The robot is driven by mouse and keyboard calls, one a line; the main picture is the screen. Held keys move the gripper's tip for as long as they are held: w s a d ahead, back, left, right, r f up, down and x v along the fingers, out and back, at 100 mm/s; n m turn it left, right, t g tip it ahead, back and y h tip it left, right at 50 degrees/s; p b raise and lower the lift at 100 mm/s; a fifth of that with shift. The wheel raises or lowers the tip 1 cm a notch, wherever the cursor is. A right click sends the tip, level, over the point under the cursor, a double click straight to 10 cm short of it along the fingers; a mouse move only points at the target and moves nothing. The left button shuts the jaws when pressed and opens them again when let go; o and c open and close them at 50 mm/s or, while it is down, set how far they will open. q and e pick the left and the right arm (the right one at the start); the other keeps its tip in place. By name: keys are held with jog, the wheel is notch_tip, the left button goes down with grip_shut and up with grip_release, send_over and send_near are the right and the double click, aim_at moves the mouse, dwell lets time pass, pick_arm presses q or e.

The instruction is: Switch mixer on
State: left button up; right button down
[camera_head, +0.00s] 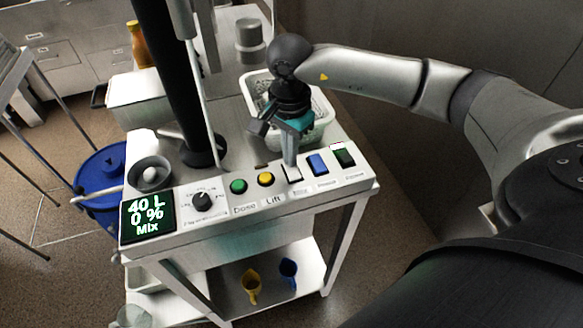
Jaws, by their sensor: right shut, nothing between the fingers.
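The mixer's control panel (220,218) runs along the front of a white cart. It has a lit display (147,217) reading "40 L 0 % Mix", a black knob (201,202), a green button (238,186) and a yellow button (265,179). To their right are a white rocker switch (292,173), a blue switch (318,163) and a dark green switch (344,155). My right gripper (290,163) is shut and empty, pointing down with its tips at or just above the white switch. I cannot tell whether they touch. My left gripper is not in view.
A white perforated basket (258,82) stands on the cart behind my right gripper. A black column (178,90) rises at the cart's left. Yellow (251,286) and blue (288,271) jugs sit on the lower shelf.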

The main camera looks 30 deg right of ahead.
jog(key=shift+f, duration=0.25)
jog(key=shift+r, duration=0.15)
jog(key=shift+r+p, duration=2)
jog(key=shift+r, duration=1.45)
